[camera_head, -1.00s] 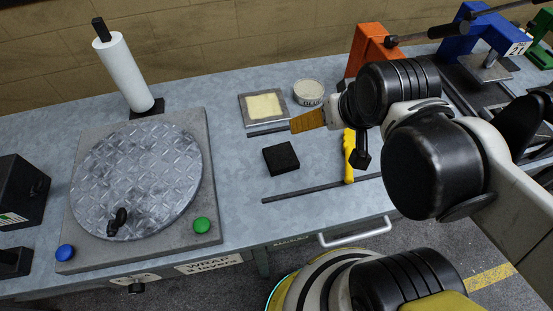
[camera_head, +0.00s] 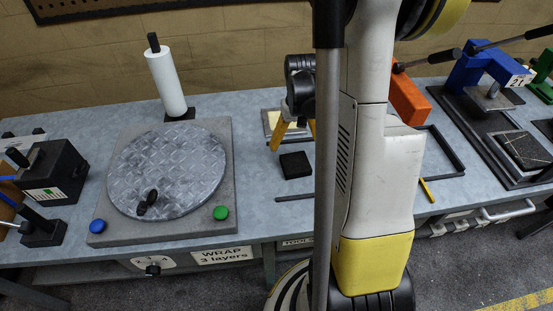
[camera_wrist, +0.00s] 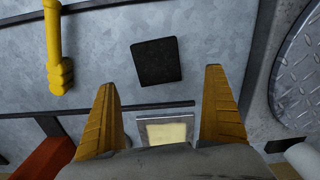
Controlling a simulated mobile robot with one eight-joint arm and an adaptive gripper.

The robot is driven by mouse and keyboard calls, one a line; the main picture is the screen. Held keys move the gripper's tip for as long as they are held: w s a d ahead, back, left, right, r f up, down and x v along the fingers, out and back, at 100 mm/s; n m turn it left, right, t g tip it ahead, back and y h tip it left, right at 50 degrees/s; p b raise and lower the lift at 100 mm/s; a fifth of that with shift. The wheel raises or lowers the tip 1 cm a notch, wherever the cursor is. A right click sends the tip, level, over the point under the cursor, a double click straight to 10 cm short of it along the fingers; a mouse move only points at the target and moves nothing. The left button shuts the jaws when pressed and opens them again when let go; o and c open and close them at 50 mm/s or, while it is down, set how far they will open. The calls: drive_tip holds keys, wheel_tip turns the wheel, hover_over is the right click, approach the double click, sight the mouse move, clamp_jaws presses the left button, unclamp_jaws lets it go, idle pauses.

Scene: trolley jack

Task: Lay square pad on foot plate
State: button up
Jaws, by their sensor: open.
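The square pad (camera_head: 296,165) is a flat black square lying on the grey bench top, left of my arm in the head view. It also shows in the wrist view (camera_wrist: 156,61), upper middle, slightly turned. My gripper (camera_wrist: 158,82) is open and empty, its two yellow-brown fingers spread apart. The pad appears beyond the fingertips, between their lines, and apart from them. In the head view my gripper (camera_head: 294,134) is just behind the pad, partly hidden by my arm. I cannot tell which of the plates in view is the foot plate.
A round tread-plate turntable (camera_head: 167,170) stands left of the pad, with a white roll (camera_head: 166,82) behind. A framed cream square (camera_wrist: 166,131) and a yellow-handled tool (camera_wrist: 58,50) lie near the gripper. A blue clamp stand (camera_head: 485,68) is at right. My arm hides the middle bench.

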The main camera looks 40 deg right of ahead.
sight(296, 162)
drive_tip(key=f+b, duration=0.2)
drive_tip(key=f, duration=0.3)
drive_tip(key=f+b, duration=0.2)
drive_tip(key=f, duration=0.3)
drive_tip(key=shift+s+d, duration=0.2)
drive_tip(key=shift+c, duration=0.7)
drive_tip(key=shift+r, duration=0.1)
drive_tip(key=c, duration=1.3)
